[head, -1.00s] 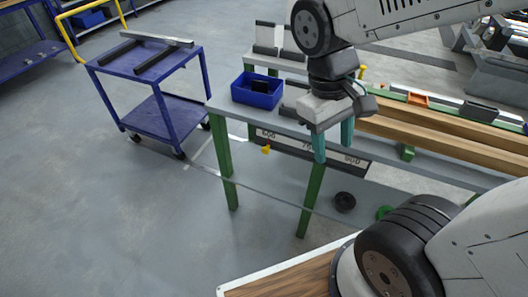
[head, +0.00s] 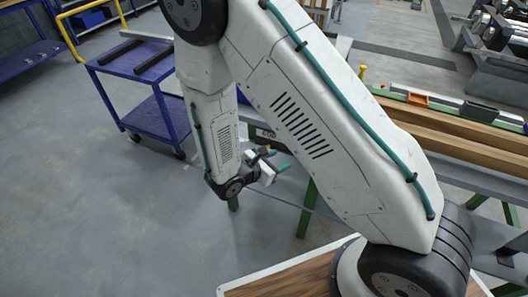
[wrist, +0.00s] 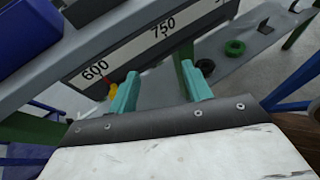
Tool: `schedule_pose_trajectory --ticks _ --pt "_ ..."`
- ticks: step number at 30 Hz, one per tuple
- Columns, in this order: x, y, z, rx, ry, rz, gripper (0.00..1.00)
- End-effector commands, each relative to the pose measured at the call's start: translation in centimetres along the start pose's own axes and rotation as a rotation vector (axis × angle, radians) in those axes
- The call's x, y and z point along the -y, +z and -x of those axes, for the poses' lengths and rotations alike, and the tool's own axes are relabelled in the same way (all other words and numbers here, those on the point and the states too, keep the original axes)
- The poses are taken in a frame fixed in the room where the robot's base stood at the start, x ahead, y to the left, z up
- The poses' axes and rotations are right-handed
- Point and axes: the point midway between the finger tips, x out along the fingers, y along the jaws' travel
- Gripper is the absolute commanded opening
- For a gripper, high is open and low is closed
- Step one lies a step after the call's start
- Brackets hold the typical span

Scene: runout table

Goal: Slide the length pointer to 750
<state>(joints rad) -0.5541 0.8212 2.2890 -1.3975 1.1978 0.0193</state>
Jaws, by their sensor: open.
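The length pointer (wrist: 113,90) is a small yellow piece with a thin red line, at the lower edge of the scale strip (wrist: 130,60). The red line stands just right of the 600 mark. The 750 mark lies further right along the strip. My gripper (wrist: 158,82) has two teal fingers, open and empty. In the wrist view its left finger is just right of the pointer, partly over its edge; I cannot tell whether they touch. In the head view my gripper (head: 281,169) is low in front of the strip, and my arm hides most of the table.
A blue bin (wrist: 28,28) sits on the table top above the strip. A black ring (wrist: 205,66) and a green ring (wrist: 235,47) lie on the shelf below. A blue cart (head: 128,62) stands at the left, with open floor in front.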

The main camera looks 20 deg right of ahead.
Motion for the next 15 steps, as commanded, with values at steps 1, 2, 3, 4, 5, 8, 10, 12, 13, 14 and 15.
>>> schedule_pose_trajectory --ticks 1,2,3,4,5,8,10,12,13,14,15 --pt "-0.9 -2.0 -0.3 0.002 0.069 0.068 0.49" --pt "-1.6 -3.0 -0.4 0.0 0.112 0.1 0.49" --pt "-2.5 -4.1 -0.5 -0.003 0.168 0.137 0.49" --pt "-3.3 -4.7 -0.5 -0.006 0.205 0.157 0.49" --pt "-3.9 -5.1 -0.5 -0.009 0.236 0.172 0.49" --pt "-6.2 -5.4 0.1 -0.018 0.326 0.192 0.49" --pt "-7.0 -5.6 0.4 -0.022 0.363 0.202 0.49" --pt "-7.4 -5.7 0.2 -0.024 0.38 0.208 0.49" --pt "-7.6 -5.7 0.0 -0.024 0.383 0.209 0.49" --pt "-7.7 -5.7 -0.2 -0.024 0.383 0.209 0.49" --pt "-7.8 -5.7 -0.7 -0.025 0.381 0.208 0.49"
